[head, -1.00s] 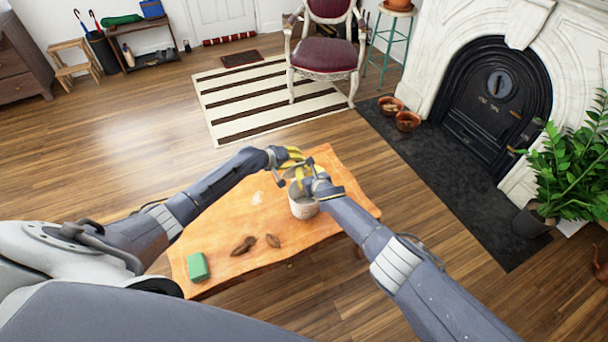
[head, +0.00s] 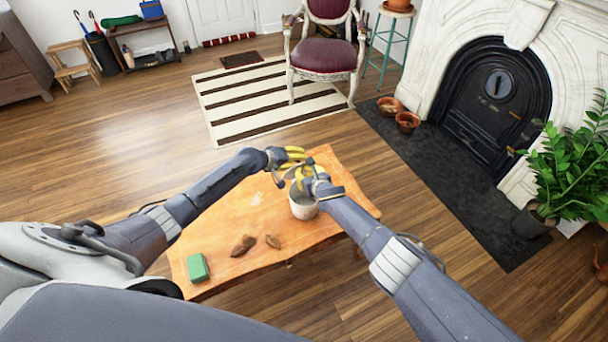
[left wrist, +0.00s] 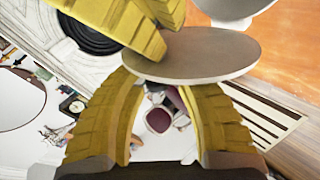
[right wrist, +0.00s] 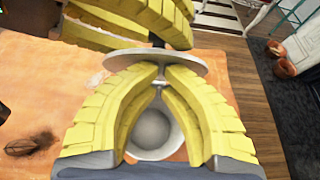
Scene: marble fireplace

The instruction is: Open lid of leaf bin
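The leaf bin (head: 304,208) is a pale grey cylinder standing upright on the wooden table. Its round opening shows in the right wrist view (right wrist: 152,134). The lid is a flat grey disc, raised clear of the bin and seen in the left wrist view (left wrist: 205,52) and right wrist view (right wrist: 186,66). My right gripper (right wrist: 160,72) has its yellow fingertips nearly together at the lid, over the bin; the exact grip point is partly hidden. My left gripper (left wrist: 160,82) has its fingers apart, close to the disc's edge, with nothing visibly clamped between them.
The wooden table (head: 225,235) also carries a green block (head: 197,267) and brown leaf-like pieces (head: 243,246) near its front left. A potted plant (head: 565,170) and the fireplace (head: 495,95) stand to the right. Open floor lies left of the table.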

